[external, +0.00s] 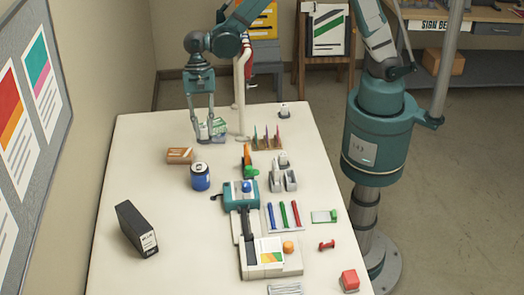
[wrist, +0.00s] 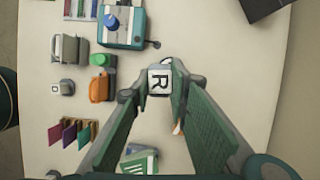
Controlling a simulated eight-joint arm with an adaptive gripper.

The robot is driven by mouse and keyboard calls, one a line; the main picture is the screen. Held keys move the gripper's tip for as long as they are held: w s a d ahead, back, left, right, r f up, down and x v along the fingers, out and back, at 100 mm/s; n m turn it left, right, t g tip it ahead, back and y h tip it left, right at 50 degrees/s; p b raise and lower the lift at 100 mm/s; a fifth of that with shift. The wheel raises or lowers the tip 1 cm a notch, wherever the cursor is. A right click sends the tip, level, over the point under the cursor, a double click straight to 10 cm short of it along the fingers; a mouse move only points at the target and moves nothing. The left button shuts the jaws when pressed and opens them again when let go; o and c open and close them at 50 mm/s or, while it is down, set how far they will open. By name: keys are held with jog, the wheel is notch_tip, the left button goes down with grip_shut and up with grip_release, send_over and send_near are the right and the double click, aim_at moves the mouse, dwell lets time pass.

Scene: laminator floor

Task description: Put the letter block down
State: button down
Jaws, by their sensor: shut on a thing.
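My gripper (wrist: 160,88) is shut on a white letter block (wrist: 160,79) marked with a dark R, held between its fingertips. In the external view my gripper (external: 204,138) points down over the far left part of the table, and the block (external: 203,131) shows small and pale between its fingers. I cannot tell whether the block touches the table. The white table (external: 160,245) lies below.
Coloured upright cards (external: 267,140) and a teal machine (external: 240,195) are to the right. The table's left front is clear around a black box (external: 136,229).

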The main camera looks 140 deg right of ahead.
jog(key=shift+w+d+m+p, duration=0.2)
jog(key=shift+w+m+p, duration=0.3)
jog(key=shift+w, duration=1.25)
jog(key=shift+f, duration=0.15)
send_over(199, 169)
jog(key=s+d, duration=0.1)
jog(key=shift+s+d+f+p, duration=0.1)
jog(key=shift+f+p, duration=0.05)
jog(key=shift+f, duration=1.25)
jog(key=shift+s+d+f+p, duration=0.1)
jog(key=shift+f+p, duration=0.05)
jog(key=shift+f, duration=1.25)
jog(key=shift+f, duration=2.1)
jog(key=shift+f, duration=0.15)
jog(key=c, duration=2.2)
grip_release()
